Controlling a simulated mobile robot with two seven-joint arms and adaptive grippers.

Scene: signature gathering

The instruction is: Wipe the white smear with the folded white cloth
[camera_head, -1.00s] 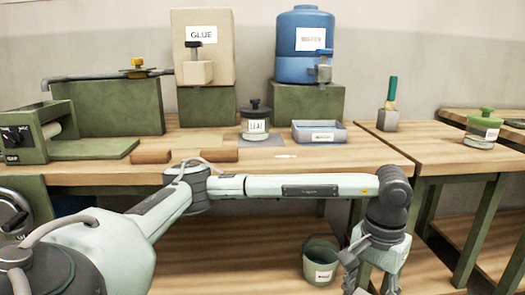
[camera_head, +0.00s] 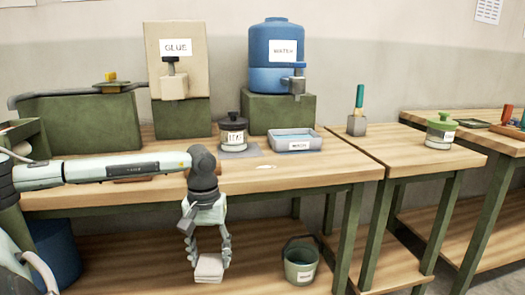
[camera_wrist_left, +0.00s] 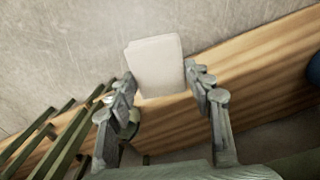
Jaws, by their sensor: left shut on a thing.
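The folded white cloth (camera_head: 209,268) hangs below my left gripper (camera_head: 207,252), which is shut on it. They are in front of the workbench, lower than its top. The cloth also shows between the fingers of my left gripper (camera_wrist_left: 162,88) in the left wrist view, as a pale folded square (camera_wrist_left: 156,64). The white smear (camera_head: 265,167) is a small pale streak on the wooden bench top (camera_head: 320,172), near the front edge. It lies above and to the right of the cloth in the head view, apart from it. My right gripper is not in view.
A dark-lidded jar (camera_head: 232,135) and a blue-grey tray (camera_head: 295,140) stand behind the smear. A glue container (camera_head: 176,75) and blue water jug (camera_head: 276,75) stand at the back. A green bucket (camera_head: 300,265) is on the lower shelf. Bench top around the smear is clear.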

